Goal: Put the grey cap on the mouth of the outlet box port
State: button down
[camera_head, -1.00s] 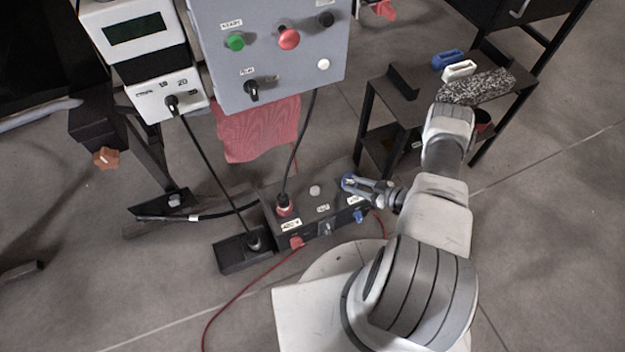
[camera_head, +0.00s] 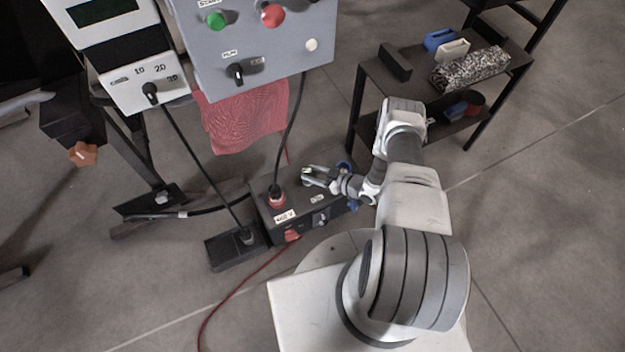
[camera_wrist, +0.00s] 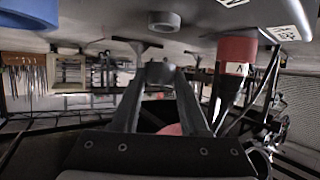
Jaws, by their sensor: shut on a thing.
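The outlet box (camera_head: 263,212) is a dark box on the floor with labels on it. My gripper (camera_head: 308,174) reaches over its top from the right; it also shows in the wrist view (camera_wrist: 160,76). Its two fingers are shut on the small grey cap (camera_wrist: 160,70). A grey round port mouth (camera_wrist: 163,20) stands on the box face in the wrist view, apart from the held cap. In the head view my gripper hides this port. The cap's exact tilt is hard to tell.
A red plug with a cable (camera_head: 277,198) stands in the box left of my gripper; it is close by in the wrist view too (camera_wrist: 237,48). A blue port (camera_wrist: 30,10) lies on the other side. A grey control panel (camera_head: 260,60) hangs behind; a black shelf (camera_head: 445,95) stands right.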

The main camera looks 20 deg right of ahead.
jog(key=shift+f+b, duration=0.85)
jog(key=shift+f, duration=1)
jog(key=shift+f, duration=0.1)
jog(key=shift+f, duration=0.15)
jog(key=shift+c, duration=2.1)
grip_release()
